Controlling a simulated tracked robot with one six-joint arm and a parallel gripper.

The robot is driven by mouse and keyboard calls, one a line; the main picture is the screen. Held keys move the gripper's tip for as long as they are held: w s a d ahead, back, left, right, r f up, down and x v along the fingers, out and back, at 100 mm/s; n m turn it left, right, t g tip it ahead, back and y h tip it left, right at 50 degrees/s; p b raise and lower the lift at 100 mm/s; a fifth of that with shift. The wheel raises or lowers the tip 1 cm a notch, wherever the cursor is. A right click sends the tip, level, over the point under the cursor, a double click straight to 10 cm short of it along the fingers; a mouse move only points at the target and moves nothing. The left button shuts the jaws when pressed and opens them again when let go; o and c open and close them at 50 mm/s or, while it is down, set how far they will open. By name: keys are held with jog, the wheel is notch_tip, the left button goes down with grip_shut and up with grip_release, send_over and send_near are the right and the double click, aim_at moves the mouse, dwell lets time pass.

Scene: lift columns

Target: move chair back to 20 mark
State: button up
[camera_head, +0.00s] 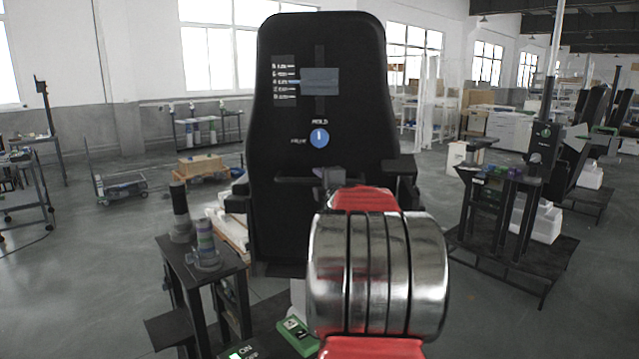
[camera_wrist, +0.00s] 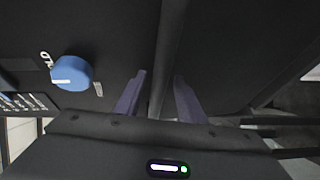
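The tall black chair back (camera_head: 275,220) stands upright in the middle of the head view. Its panel has a small scale (camera_head: 285,78) at the left with a grey-blue marker block (camera_head: 320,81) beside it; the numbers are too small to read. Below it is a blue knob (camera_head: 319,138), also in the wrist view (camera_wrist: 71,73). A dark bar (camera_head: 292,181) crosses the chair back below the knob. In the wrist view the bar (camera_wrist: 171,40) runs between the two separated fingers of my gripper (camera_wrist: 159,76). I cannot tell whether they touch it.
A dark stand (camera_head: 195,270) with cylindrical items is at the lower left. A green box (camera_head: 297,337) lies low in front. Another black station (camera_head: 500,200) stands to the right. Open grey floor (camera_head: 90,260) lies at the left.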

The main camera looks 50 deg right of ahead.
jog(key=shift+w, duration=0.1)
jog(key=shift+c, duration=0.2)
grip_shut()
jog(key=shift+f, duration=0.1)
dwell(0.4)
